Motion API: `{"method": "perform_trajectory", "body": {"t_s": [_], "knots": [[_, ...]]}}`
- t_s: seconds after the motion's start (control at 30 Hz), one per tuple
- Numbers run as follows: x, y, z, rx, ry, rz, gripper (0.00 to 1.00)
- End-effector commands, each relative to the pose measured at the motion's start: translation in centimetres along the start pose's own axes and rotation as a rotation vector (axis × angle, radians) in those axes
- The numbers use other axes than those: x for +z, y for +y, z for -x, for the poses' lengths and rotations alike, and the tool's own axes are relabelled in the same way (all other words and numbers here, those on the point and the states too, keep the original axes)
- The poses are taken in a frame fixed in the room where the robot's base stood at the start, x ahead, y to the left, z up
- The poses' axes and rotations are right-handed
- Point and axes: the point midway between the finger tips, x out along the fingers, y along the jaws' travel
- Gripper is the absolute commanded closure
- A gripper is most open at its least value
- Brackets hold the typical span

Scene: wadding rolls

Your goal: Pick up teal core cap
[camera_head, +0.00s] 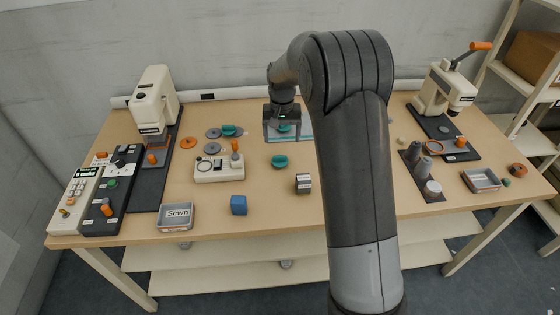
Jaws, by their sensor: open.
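My gripper (282,138) points down at the back middle of the table (330,200), its fingers apart. A teal piece (283,128) shows between the fingers; I cannot tell if they touch it. A rounded teal piece (279,161) lies on the table just in front of my gripper. Another teal piece (228,130) lies to the left among grey discs. Which of these is the teal core cap I cannot tell for sure.
A cream press (153,98) stands at the left and another (441,92) at the right. A blue cube (239,205), a labelled dark block (303,184) and a "Sewn" tray (175,224) sit near the front. My arm hides part of the table.

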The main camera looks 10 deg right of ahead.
Motion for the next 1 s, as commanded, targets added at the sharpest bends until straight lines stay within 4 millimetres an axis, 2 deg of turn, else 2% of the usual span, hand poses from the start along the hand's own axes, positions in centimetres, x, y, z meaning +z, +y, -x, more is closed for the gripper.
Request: {"method": "perform_trajectory", "body": {"t_s": [0.2, 0.3, 0.57, 0.8, 1.0], "knots": [[0.1, 0.0, -3.6, 0.001, -0.006, 0.0, 0.21], [0.0, -0.1, -4.7, 0.001, -0.003, 0.0, 0.21], [0.0, -0.2, -6.4, 0.0, -0.003, 0.001, 0.21], [-0.1, -0.5, -9.9, 0.001, -0.004, 0.001, 0.21], [-0.2, -0.6, -10.5, 0.0, 0.0, 0.001, 0.21]]}}
